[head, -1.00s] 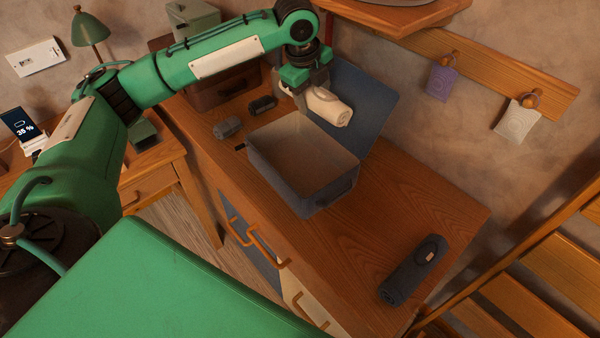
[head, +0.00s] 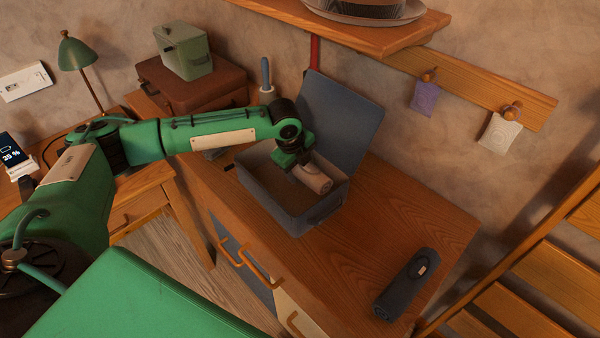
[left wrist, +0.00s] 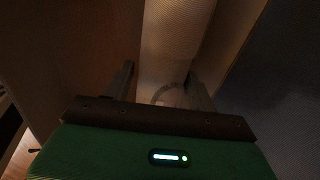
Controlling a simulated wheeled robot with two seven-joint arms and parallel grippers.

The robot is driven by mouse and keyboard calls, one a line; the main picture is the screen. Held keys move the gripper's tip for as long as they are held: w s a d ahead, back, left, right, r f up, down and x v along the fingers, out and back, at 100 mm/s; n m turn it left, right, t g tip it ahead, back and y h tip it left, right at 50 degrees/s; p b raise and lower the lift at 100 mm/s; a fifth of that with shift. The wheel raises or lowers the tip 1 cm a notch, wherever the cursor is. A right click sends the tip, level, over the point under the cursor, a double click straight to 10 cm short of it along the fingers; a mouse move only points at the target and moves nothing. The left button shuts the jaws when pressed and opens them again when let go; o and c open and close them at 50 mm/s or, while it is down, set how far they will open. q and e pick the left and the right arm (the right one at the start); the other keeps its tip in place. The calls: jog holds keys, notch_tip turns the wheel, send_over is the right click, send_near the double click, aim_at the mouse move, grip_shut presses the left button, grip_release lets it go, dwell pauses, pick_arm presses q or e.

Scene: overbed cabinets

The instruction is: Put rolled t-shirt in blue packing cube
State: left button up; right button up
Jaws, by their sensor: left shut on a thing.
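The blue packing cube (head: 290,222) stands open on the wooden cabinet top, its lid (head: 340,120) raised against the wall side. My left gripper (head: 297,166) is shut on the rolled t-shirt (head: 313,180), a pale cream roll, and holds it at the cube's opening, over the right part of the inside. The roll also shows between the fingers in the left wrist view (left wrist: 175,45). Whether it touches the cube's floor I cannot tell. My right gripper is not in view.
A dark rolled item (head: 405,285) lies at the cabinet's front right. A brown case (head: 195,85) with a green box (head: 183,50) on it stands at the back left. A shelf (head: 350,25) with a hat overhangs behind. The cabinet top right of the cube is clear.

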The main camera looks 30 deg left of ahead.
pick_arm(q)
jog(key=shift+f, duration=1.3)
jog(key=o, duration=0.8)
jog(key=shift+f, duration=0.1)
jog(key=v, duration=1.2)
